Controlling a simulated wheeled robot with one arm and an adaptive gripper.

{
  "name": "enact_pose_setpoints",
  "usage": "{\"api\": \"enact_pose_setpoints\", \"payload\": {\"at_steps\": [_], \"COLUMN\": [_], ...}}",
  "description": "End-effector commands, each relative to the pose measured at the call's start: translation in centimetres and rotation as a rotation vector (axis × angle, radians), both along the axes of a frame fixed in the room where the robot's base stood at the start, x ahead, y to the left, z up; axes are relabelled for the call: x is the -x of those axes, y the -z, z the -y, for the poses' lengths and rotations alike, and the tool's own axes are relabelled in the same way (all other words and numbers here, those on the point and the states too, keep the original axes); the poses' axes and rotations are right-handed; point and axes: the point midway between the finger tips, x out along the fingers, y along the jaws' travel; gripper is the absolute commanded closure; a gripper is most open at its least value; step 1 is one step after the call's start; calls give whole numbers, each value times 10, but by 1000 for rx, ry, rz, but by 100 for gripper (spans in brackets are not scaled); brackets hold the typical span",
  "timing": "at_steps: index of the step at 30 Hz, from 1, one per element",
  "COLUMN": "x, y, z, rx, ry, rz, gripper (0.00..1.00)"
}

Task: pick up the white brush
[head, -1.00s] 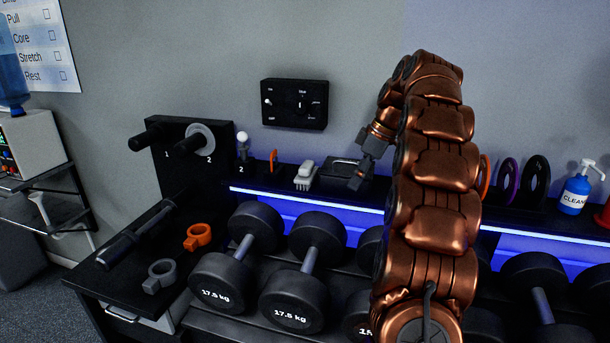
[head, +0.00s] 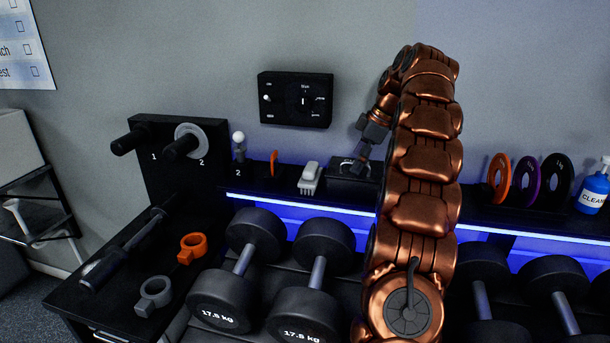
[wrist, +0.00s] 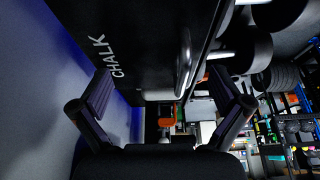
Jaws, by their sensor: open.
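The white brush (head: 310,178) lies on the black shelf in the head view, bristles toward the front. It is just left of a black box (head: 352,184) with a handle on top. My gripper (head: 360,165) is above that box, to the right of the brush and apart from it. In the wrist view my gripper (wrist: 160,85) shows two spread fingers with nothing between them. A large black box face marked CHALK fills the upper part of that view. I cannot make out the brush for certain there.
Left of the brush stand an orange disc (head: 274,163) and a white-topped post (head: 239,150). Right of my arm are upright discs (head: 526,184) and a blue cleaner bottle (head: 593,190). Dumbbells (head: 316,270) fill the rack below. A black control panel (head: 295,100) is on the wall.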

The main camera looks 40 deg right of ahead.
Motion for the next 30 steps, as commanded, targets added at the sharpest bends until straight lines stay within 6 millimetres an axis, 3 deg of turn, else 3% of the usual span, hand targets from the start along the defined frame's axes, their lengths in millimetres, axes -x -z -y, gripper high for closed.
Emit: {"api": "enact_pose_setpoints", "payload": {"at_steps": [9, 20, 30], "x": [-35, -51, -82], "y": [2, 0, 2], "z": [-30, -46, -74], "rx": [-1, -2, -2], "ry": [6, 3, 2], "rz": [-1, -2, -3], "gripper": [0, 0, 0]}}
